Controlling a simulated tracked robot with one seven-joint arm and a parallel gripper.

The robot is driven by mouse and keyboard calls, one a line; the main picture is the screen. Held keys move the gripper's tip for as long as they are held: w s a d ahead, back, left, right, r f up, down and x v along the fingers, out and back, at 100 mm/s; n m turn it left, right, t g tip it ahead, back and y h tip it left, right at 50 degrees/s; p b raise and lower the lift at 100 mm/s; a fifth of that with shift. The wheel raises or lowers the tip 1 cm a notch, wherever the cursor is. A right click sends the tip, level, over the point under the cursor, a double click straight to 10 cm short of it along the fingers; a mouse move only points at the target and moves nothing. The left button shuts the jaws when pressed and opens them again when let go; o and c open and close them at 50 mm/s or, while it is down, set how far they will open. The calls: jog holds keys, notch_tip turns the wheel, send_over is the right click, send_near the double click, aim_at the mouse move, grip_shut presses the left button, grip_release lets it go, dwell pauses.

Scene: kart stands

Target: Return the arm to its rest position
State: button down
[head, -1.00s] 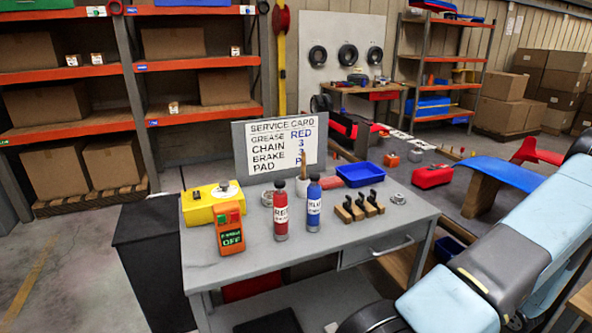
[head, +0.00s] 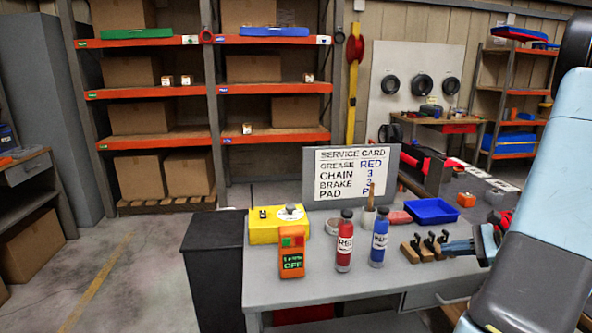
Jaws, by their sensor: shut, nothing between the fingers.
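My light blue and dark grey arm fills the right side of the head view. My gripper (head: 449,248) shows at the arm's left edge, its fingers pointing left and shut with nothing between them. It appears just right of the small wooden blocks with black tops (head: 428,246) on the grey workbench (head: 300,290); I cannot tell whether it touches them. The rest of the wrist is partly hidden behind the arm.
On the bench stand a red bottle (head: 344,243), a blue bottle (head: 379,239), an orange device reading OFF (head: 292,252), a yellow box (head: 265,227), a blue tray (head: 432,211) and a service card (head: 357,172). Floor at left (head: 150,270) is clear.

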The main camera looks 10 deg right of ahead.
jog(key=s+a+r+n+g+h, duration=0.1)
jog(key=a+r+n+g+h, duration=0.15)
jog(key=a+r+n, duration=0.45)
jog(key=s+a+r+n+g+h, duration=0.1)
jog(key=s+a+r+n+g, duration=0.2)
jog(key=a, duration=0.7)
jog(key=s+a+r+n+t+h, duration=0.3)
jog(key=s+a+r+n+h, duration=0.3)
jog(key=s+a+r+n, duration=0.3)
jog(key=shift+s+a+r+n, duration=0.35)
jog(key=shift+s+r+n, duration=0.1)
jog(key=shift+n, duration=0.25)
jog(key=shift+h, duration=0.25)
